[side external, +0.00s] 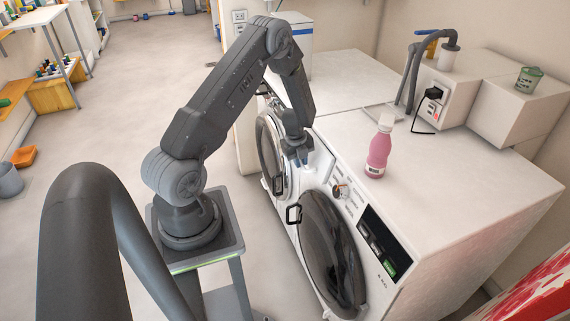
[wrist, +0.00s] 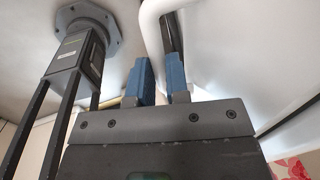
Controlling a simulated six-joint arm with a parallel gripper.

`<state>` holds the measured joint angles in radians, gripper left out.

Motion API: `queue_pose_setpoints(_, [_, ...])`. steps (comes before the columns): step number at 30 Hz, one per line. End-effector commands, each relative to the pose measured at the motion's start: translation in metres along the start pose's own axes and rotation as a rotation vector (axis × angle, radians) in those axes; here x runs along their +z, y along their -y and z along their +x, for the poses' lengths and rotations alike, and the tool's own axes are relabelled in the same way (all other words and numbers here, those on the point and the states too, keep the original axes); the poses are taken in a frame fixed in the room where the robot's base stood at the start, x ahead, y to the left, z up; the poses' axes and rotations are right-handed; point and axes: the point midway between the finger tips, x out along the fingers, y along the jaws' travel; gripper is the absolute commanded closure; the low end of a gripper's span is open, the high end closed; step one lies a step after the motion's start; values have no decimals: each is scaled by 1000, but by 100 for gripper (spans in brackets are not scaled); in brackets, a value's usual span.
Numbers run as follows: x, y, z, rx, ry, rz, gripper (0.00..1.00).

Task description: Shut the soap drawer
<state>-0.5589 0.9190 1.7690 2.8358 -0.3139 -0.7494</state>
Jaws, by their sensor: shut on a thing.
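The soap drawer (side external: 305,157) is at the top left of the nearer washing machine's (side external: 470,205) front, mostly hidden behind my gripper (side external: 303,152). How far out it stands cannot be told. My gripper is at the drawer's front, pointing down, at the machine's upper edge. In the wrist view my gripper (wrist: 160,82) shows two blue fingertips a small gap apart, shut on a part of the drawer that is hard to make out.
A pink bottle (side external: 379,150) stands on the machine top near the front edge. A second machine (side external: 345,78) stands beyond.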

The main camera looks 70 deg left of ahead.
Motion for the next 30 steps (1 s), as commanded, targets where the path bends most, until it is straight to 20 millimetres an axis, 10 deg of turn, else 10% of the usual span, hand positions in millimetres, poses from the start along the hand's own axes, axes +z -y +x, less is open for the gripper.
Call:
queue_pose_setpoints(9, [-1,14,3,0,-5,0,100])
queue_pose_setpoints(10, [-1,14,3,0,-5,0,84])
queue_pose_setpoints(18, [-1,13,3,-1,-4,-1,59])
queue_pose_setpoints(30, [0,1,0,2,-3,-3,59])
